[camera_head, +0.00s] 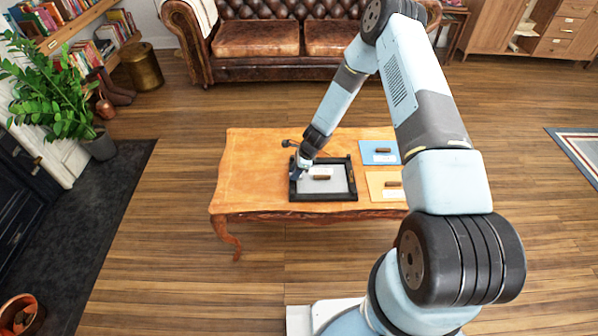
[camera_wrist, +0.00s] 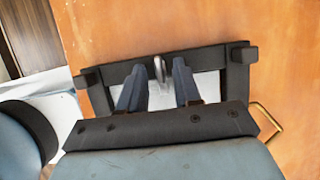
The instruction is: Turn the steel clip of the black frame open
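The black frame (camera_head: 325,197) lies flat on the wooden table, with a pale grey panel (camera_head: 340,185) inside it that has a brown handle (camera_head: 321,177). My gripper (camera_head: 299,170) reaches down to the frame's left side. In the wrist view, the black frame (camera_wrist: 210,58) crosses behind my gripper (camera_wrist: 158,67), whose two dark fingers are apart. The steel clip (camera_wrist: 159,70) shows as a narrow, upright shiny piece between the fingertips, at the frame's bar. A gap seems to remain on each side; contact cannot be told. The clip is too small to make out in the head view.
The table's left part (camera_head: 250,170) is clear. A leather sofa (camera_head: 257,38) stands behind the table.

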